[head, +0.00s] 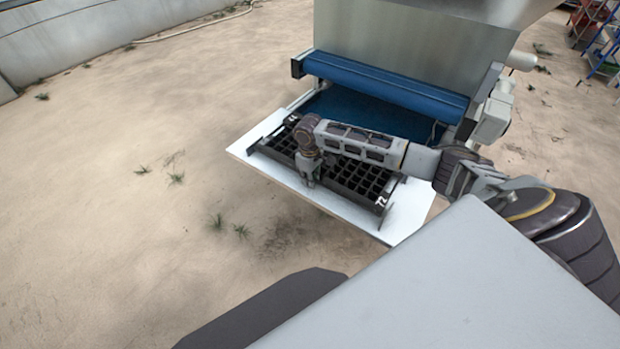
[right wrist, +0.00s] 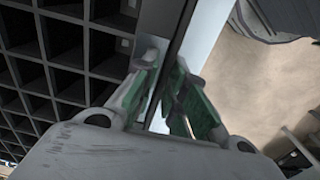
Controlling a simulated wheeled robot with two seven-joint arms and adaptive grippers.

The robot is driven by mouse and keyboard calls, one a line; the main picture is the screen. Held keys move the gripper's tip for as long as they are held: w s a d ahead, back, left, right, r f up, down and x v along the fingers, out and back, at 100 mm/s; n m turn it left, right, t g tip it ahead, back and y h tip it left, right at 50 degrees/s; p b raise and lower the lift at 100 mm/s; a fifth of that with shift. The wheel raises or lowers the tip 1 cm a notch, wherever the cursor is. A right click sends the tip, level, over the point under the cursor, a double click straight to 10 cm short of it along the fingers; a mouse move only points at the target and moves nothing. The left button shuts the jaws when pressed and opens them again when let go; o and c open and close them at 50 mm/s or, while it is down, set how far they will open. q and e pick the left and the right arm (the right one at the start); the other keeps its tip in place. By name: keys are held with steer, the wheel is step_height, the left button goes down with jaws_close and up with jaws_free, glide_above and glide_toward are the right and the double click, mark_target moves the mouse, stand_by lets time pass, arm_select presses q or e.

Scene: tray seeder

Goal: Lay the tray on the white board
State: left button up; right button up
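The tray (head: 345,190) is black with a grid of square cells and a "72" mark at its right end. It is over the white board (head: 408,222), at the near side of the seeder; whether its underside touches the board cannot be told. In the right wrist view, its cells (right wrist: 62,52) fill the left side. My right gripper (head: 309,182) is at the tray's near long side, pointing down. In the right wrist view, its fingers (right wrist: 165,75) are close together with the tray's edge wall between them, and seem shut on it. My left gripper is not in view.
The seeder's blue belt (head: 365,110) and blue roller (head: 385,85) are just behind the board, under a grey metal housing (head: 410,45). Bare sandy ground (head: 130,210) lies open to the left. Blue ladder-like frames (head: 605,50) stand far right.

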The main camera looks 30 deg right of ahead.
steer(key=shift+o, duration=0.8)
steer(key=shift+r, duration=0.1)
step_height(320, 180, up, 12)
stand_by(0.3)
steer(key=shift+a, duration=0.15)
stand_by(0.5)
